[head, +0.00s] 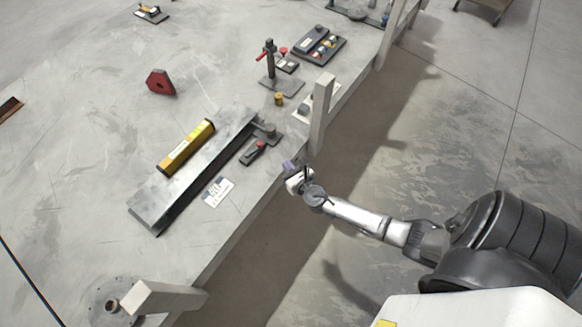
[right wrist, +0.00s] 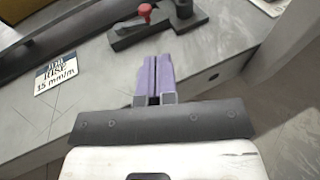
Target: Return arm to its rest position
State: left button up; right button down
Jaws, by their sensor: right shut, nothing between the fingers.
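My right arm (head: 362,217) reaches in from the lower right of the head view. Its gripper (head: 289,166) is at the edge of the grey table (head: 235,232). In the right wrist view the two purple fingers of the right gripper (right wrist: 154,77) lie side by side, shut and empty. Beyond them is a dark clamp block with a red knob (right wrist: 145,12), apart from the fingers. My left gripper is not in view.
On the table are a long metal channel (head: 170,198), a yellow level (head: 186,147), a printed card (head: 217,192) and a red magnet-like block (head: 160,83). A pale post (head: 321,115) rises at the table edge near the gripper. Open floor (head: 480,140) lies to the right.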

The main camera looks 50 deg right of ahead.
jog(key=shift+s+r, duration=0.2)
jog(key=shift+s, duration=0.5)
jog(key=shift+a, duration=0.1)
jog(key=s+d+r+m+g+h, duration=0.15)
jog(key=m+g, duration=0.25)
jog(key=m, duration=0.9)
jog(key=s+d+r+m+g+h, duration=0.1)
jog(key=s+r+m+g+h, duration=0.2)
jog(key=m, duration=0.9)
jog(key=s+a+r+m+g+y, duration=0.3)
jog(key=s+a+r+m+y, duration=0.3)
jog(key=s+a+y, duration=0.65)
jog(key=s+a+g+h, duration=0.1)
jog(key=s+a+h, duration=0.25)
jog(key=s, duration=0.25)
notch_tip(320, 180, up, 21)
jog(key=p, duration=2.2)
jog(key=shift+w+a+r, duration=0.2)
